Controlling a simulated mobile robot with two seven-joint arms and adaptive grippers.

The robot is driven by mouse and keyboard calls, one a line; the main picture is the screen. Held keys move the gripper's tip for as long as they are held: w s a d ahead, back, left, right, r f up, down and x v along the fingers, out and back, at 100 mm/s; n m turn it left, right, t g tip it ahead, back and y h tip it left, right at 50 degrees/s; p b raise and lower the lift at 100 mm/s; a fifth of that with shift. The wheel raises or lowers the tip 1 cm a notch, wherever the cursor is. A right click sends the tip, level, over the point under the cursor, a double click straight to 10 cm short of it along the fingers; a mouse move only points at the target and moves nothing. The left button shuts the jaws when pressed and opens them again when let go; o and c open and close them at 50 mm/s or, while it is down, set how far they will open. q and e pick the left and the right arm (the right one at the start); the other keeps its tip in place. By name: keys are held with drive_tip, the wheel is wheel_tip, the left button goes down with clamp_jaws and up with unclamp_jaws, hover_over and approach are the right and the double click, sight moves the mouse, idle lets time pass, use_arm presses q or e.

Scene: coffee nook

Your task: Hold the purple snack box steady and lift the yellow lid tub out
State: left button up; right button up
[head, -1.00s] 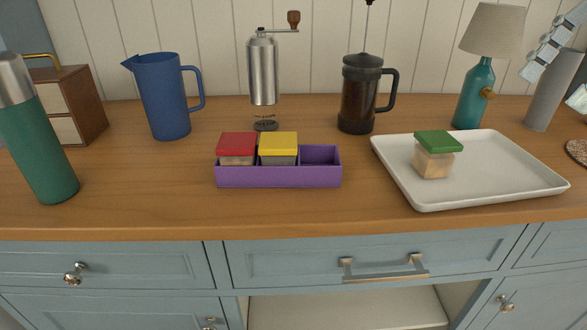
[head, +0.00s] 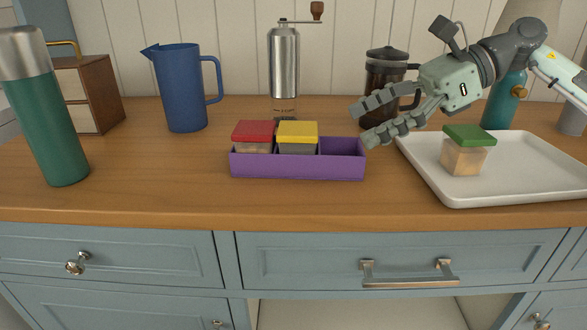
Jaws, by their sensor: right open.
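The purple snack box (head: 298,166) sits on the wooden counter in the middle of the head view. The yellow lid tub (head: 297,136) stands in its middle compartment. A red lid tub (head: 253,136) stands in the left compartment, and the right compartment is empty. My right gripper (head: 362,123) is open and empty, above and just right of the box's right end, its fingers pointing left. It appears apart from the box. My left gripper is not in view.
A white tray (head: 440,191) with a green lid tub (head: 465,150) stands at the right. Behind stand a blue pitcher (head: 184,88), a coffee grinder (head: 284,62) and a French press (head: 382,80), partly hidden by my right gripper. A green bottle (head: 43,115) stands at the left.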

sight(305, 150)
drive_tip(key=shift+w+a+f, duration=0.1)
drive_tip(key=shift+a+f, duration=0.25)
drive_tip(key=shift+a, duration=0.3)
drive_tip(key=x, duration=0.6)
drive_tip(key=shift+b+x, duration=0.7)
drive_tip(key=shift+x, duration=0.2)
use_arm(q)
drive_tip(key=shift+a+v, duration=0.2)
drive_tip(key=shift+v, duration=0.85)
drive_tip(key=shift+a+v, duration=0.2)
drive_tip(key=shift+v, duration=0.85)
use_arm(e)
drive_tip(key=shift+a+f, duration=0.25)
drive_tip(key=shift+a, duration=0.4)
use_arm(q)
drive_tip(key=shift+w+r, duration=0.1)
use_arm(e)
drive_tip(key=shift+c, duration=0.6)
drive_tip(key=c, duration=0.8)
drive_tip(key=shift+o, duration=0.2)
